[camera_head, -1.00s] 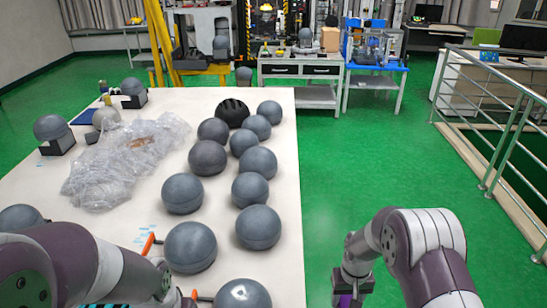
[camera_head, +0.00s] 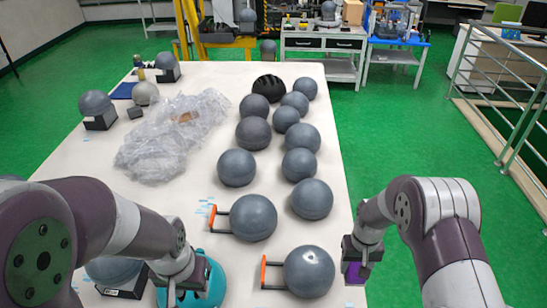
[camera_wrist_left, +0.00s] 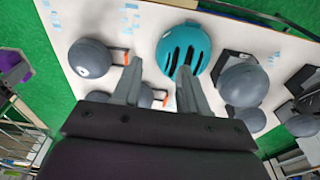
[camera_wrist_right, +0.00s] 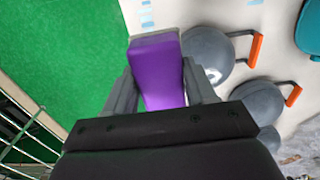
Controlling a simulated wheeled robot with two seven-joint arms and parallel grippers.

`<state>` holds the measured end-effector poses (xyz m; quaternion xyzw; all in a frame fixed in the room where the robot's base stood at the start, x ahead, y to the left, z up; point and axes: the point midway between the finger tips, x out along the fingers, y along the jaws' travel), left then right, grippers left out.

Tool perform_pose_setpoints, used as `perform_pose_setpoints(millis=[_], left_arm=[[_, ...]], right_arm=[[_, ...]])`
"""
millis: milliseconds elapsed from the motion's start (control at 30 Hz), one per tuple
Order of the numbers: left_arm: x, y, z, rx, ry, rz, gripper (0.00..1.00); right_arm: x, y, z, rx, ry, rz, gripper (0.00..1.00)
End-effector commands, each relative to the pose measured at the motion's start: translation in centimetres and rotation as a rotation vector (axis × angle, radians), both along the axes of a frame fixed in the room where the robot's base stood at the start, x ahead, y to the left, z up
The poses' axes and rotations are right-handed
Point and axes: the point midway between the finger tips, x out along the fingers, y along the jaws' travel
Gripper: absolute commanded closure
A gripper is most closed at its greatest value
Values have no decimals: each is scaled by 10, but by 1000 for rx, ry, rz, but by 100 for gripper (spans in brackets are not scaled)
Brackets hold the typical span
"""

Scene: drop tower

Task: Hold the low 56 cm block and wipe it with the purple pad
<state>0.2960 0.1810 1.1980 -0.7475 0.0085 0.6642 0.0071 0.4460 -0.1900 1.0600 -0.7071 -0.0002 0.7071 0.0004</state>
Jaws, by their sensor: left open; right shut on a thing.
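Several round grey blocks stand on the white table. Two near its front edge, a nearer one (camera_head: 309,271) and one behind it (camera_head: 253,217), have orange-ended handles pointing left. No size marking is readable, so I cannot tell which is the 56 cm block. The purple pad (camera_head: 354,272) is in my right gripper (camera_head: 358,262), beside the table's right edge. The right wrist view shows the pad (camera_wrist_right: 158,72) between the fingers, clear of the blocks. My left gripper (camera_head: 183,292) is open above the front of the table. Its fingers (camera_wrist_left: 158,72) hold nothing.
A teal helmet (camera_head: 212,278) lies under my left gripper, close to a grey headform (camera_head: 112,270) on a black base. Clear plastic wrap (camera_head: 165,140) and a black helmet (camera_head: 269,88) lie further back. Green floor is free right of the table.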

Motion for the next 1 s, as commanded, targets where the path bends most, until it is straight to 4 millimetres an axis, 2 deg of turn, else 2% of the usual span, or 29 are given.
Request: perform_pose_setpoints(millis=[67,167,267,367,467,500,600,700,800,867,933,1000], left_arm=[[-1,-2,-1,0,6,-7,57],[-8,-6,-18,3,77,-26,57],[7,-15,-45,9,156,-62,57],[47,-31,-83,16,211,-97,57],[90,-51,-132,24,241,-114,57],[107,-59,-154,27,249,-113,57],[143,-80,-209,33,252,-107,57],[177,-99,-254,32,227,-82,57],[211,-111,-269,20,174,-44,57],[229,-115,-263,11,137,-21,57],[240,-118,-258,4,114,-4,57],[241,-118,-260,3,116,21,57]], right_arm=[[0,0,0,0,0,0,69],[0,0,0,0,0,0,69],[0,0,0,0,0,0,69],[0,0,0,0,0,0,69],[0,0,0,0,0,0,69],[0,0,0,0,0,0,69],[0,0,0,0,0,0,69],[0,0,0,0,0,0,69],[0,0,1,0,0,0,69],[0,0,1,0,0,0,69],[0,0,0,0,0,0,69],[0,0,0,0,0,0,69]])
